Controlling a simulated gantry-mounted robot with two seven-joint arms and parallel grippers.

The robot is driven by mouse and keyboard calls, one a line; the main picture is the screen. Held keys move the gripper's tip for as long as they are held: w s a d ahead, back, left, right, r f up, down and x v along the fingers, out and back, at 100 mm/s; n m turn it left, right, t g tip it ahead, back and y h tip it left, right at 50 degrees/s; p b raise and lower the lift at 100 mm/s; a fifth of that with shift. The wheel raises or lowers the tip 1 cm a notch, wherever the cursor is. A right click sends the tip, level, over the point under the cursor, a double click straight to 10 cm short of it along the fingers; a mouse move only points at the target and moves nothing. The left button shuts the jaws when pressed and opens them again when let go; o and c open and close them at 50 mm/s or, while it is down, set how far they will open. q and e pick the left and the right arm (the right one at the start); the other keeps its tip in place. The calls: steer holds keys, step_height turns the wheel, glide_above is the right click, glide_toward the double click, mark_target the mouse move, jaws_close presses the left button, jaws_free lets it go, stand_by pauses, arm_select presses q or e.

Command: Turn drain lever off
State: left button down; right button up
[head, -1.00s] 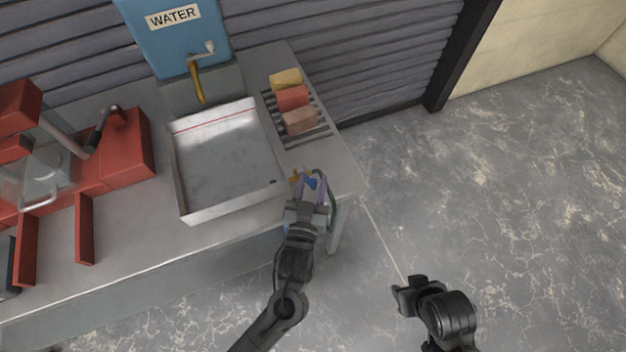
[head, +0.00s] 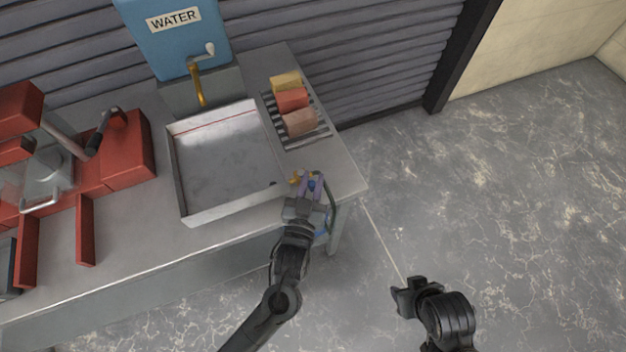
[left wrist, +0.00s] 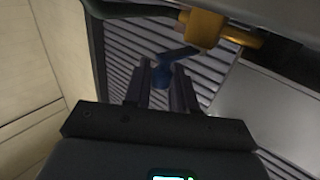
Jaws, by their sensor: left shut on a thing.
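The drain lever is a small blue handle (left wrist: 163,74) on a brass valve (left wrist: 204,28), shown in the left wrist view. In the head view the lever (head: 312,185) and the valve (head: 296,178) are at the front right corner of the metal tray. My left gripper (head: 310,185) is at the lever, its two fingers on either side of it, shut on it; the wrist view shows the gripper (left wrist: 162,84) too. Part of the lever is hidden between the fingers. My right gripper (head: 402,297) is over the floor at lower right, away from the table; its jaw opening is unclear.
The metal tray (head: 180,180) sits on the grey table (head: 140,222). A blue water tank (head: 170,48) with a brass tap stands behind it. Several sponges (head: 291,98) lie on a rack to the right. A red machine (head: 125,150) stands left. Floor at right is clear.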

arm_select(q)
steer(key=shift+s+a+r+m+g+h+p, duration=0.15)
steer(key=shift+a+m+g+h+p, duration=0.2)
steer(key=shift+m+h+p, duration=0.55)
steer(key=shift+a+g+h, duration=0.15)
steer(key=shift+g+h, duration=0.1)
steer(key=shift+h, duration=0.55)
steer(key=c, duration=1.1)
jaws_free()
steer(key=shift+s, duration=0.1)
steer(key=shift+f, duration=0.2)
steer(key=p+v, duration=0.1)
steer(key=v, duration=0.9)
steer(key=shift+s+a, duration=0.15)
steer(key=shift+s, duration=0.25)
